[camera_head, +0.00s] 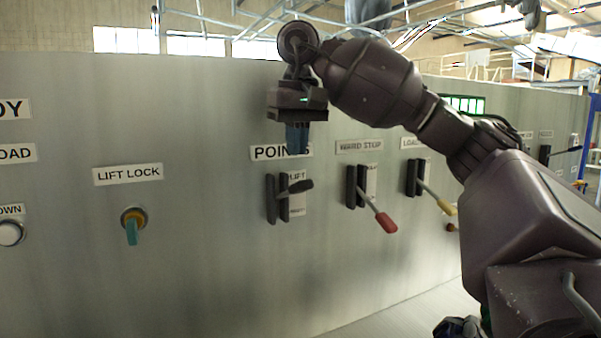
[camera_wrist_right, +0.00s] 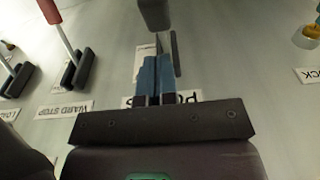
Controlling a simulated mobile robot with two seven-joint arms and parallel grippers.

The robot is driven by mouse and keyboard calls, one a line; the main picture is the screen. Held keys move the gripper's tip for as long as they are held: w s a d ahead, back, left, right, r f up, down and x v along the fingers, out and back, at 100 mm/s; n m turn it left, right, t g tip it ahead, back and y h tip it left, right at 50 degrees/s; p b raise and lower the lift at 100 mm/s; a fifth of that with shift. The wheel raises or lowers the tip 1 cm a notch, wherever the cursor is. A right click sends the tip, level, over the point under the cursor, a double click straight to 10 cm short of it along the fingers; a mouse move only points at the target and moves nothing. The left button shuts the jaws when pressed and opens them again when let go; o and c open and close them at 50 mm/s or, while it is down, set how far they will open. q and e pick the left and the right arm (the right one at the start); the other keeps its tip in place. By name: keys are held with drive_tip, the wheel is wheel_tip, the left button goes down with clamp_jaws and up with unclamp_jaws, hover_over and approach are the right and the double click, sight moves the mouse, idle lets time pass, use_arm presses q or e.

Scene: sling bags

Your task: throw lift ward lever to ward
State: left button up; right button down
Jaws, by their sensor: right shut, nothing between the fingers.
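The lever under the "POINTS" label has a black grip (camera_head: 295,187) that sticks out from a dark slotted mount (camera_head: 271,200). A small plate beside it reads "LIFT"; its lower text is too small to read. My right gripper (camera_head: 297,151) points down in front of the "POINTS" label, above the lever grip. Its blue fingers are together with nothing between them. In the right wrist view the fingers (camera_wrist_right: 155,62) point toward the dark end of the lever grip (camera_wrist_right: 154,14), with a gap visible. My left gripper is not in view.
To the right are a red-tipped lever (camera_head: 386,222) under "WARD STOP" and a yellow-tipped lever (camera_head: 446,207). A teal-and-yellow "LIFT LOCK" switch (camera_head: 132,226) is to the left. The grey panel (camera_head: 200,280) is bare below the controls.

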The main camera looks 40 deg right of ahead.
sight(290, 192)
drive_tip(key=shift+s+a+f, duration=0.1)
drive_tip(key=shift+s+f, duration=0.1)
drive_tip(key=shift+f, duration=0.5)
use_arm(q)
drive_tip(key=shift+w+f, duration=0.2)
use_arm(e)
drive_tip(key=shift+s+a+f, duration=0.15)
drive_tip(key=shift+s+f, duration=0.45)
drive_tip(key=shift+f, duration=0.3)
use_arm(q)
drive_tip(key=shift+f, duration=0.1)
